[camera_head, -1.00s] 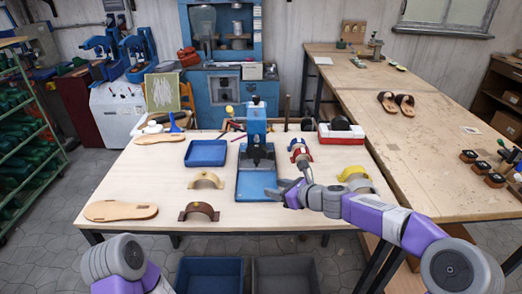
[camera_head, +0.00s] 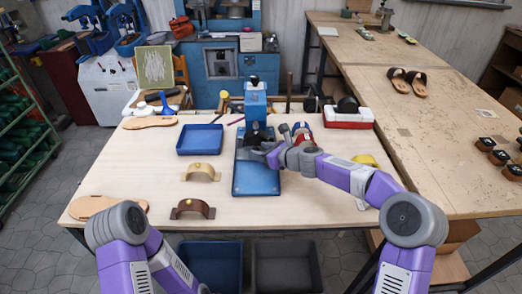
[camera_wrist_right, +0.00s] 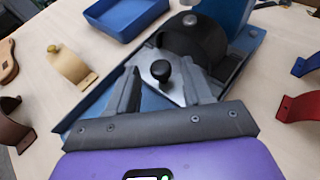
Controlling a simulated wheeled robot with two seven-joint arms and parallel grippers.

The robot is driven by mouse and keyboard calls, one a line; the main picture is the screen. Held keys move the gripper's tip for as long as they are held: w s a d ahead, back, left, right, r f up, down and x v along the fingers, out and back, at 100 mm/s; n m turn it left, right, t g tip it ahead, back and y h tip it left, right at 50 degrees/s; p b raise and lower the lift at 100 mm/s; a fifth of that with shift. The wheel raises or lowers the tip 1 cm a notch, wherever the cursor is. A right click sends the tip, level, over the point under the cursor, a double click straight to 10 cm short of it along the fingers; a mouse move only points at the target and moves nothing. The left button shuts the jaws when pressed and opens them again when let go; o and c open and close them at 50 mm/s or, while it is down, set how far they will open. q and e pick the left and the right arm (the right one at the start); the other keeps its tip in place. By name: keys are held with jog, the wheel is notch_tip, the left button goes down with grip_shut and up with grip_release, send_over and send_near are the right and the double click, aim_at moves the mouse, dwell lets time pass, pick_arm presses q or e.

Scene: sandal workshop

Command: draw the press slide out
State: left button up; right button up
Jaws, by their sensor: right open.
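The blue press (camera_head: 255,103) stands at the middle of the table, with its flat blue base (camera_head: 257,183) reaching toward me. In the right wrist view the press slide (camera_wrist_right: 153,86) is a grey metal plate with a black knob (camera_wrist_right: 161,71), under the dark round press head (camera_wrist_right: 190,36). My right gripper (camera_head: 262,150) is over the press base, in front of the column. In the wrist view its open fingers (camera_wrist_right: 165,80) lie on either side of the knob. Contact with the knob cannot be told. My left gripper is out of view; only my left arm shows.
A blue tray (camera_head: 200,139) lies left of the press. A tan strap piece (camera_head: 201,172) and a brown one (camera_head: 193,208) stand left of the base. Red and blue strap pieces (camera_head: 301,130) stand close on the right.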

jog(key=shift+w+f, duration=0.1)
grip_shut()
dwell(0.3)
